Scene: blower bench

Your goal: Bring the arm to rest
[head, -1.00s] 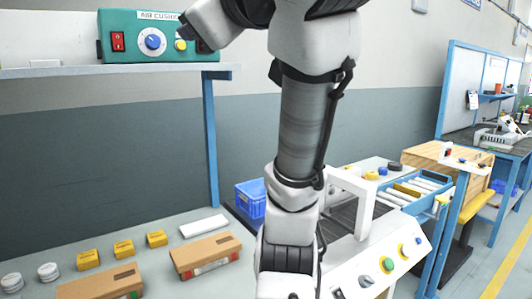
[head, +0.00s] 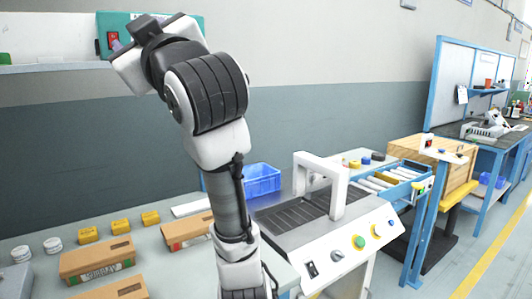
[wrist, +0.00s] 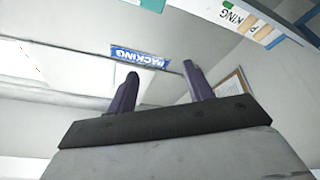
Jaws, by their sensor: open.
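My gripper (wrist: 160,88) shows in the wrist view with its two dark fingers apart and nothing between them. Beyond the fingers are a pale wall and a blue sign (wrist: 140,58) reading PACKING, upside down. In the head view my arm rises from the bottom middle and bends over at the upper left, in front of the green blower box (head: 112,22) on the shelf. The fingers are mostly hidden in the head view.
Cardboard boxes (head: 97,258) and yellow blocks (head: 121,226) lie on the bench at lower left. A blue crate (head: 262,180) and a sealing machine (head: 335,245) stand right of my arm. A shelf (head: 50,68) is at upper left. The wall space right of the arm is clear.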

